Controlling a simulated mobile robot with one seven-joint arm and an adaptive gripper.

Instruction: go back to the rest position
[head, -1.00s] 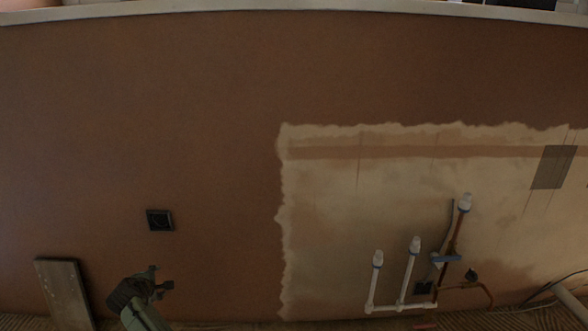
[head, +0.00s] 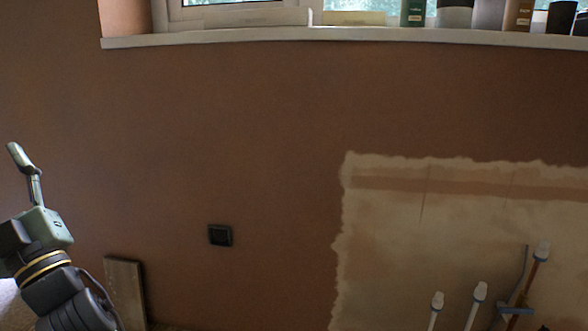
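My gripper (head: 20,158) is at the left edge of the head view, raised and pointing up. It is seen from the side, so one finger outline shows and I cannot tell whether it is open or shut. No held object shows at its tip. My arm's wrist (head: 45,265) is below it, and the rest of the arm runs out of the picture at the bottom left. The gripper appears clear of the wall objects.
A brown plaster wall (head: 230,130) fills the view, with a pale patch (head: 400,240) at right. White capped pipes (head: 475,300) stand at lower right. A black socket (head: 220,235) and a leaning board (head: 125,290) are at lower left. Several containers stand on the windowsill (head: 300,35).

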